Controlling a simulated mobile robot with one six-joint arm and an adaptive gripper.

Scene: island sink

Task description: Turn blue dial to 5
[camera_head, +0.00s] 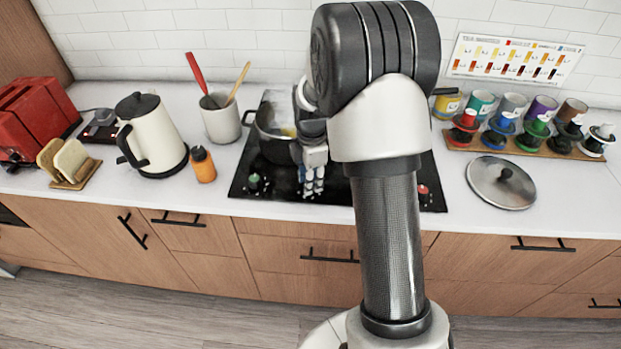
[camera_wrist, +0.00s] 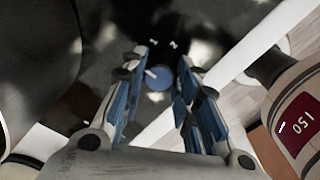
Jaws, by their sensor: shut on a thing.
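The blue dial (camera_wrist: 158,78) shows in the wrist view on the black cooktop, between the fingertips of my gripper (camera_wrist: 163,68). A short white pointer mark is on the dial's left side. Small white marks lie on the cooktop beyond it, too blurred to read. In the head view my gripper (camera_head: 312,183) points down at the front of the cooktop (camera_head: 345,198), with its fingers close together. The dial is hidden there behind the fingers. My gripper is shut on the dial.
A dark pot (camera_head: 273,148) stands on the cooktop just behind my gripper. A green dial (camera_head: 254,180) is to the left and a red dial (camera_head: 422,190) to the right. An orange bottle (camera_head: 203,165), a kettle (camera_head: 153,135) and a lid (camera_head: 501,184) stand on the counter.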

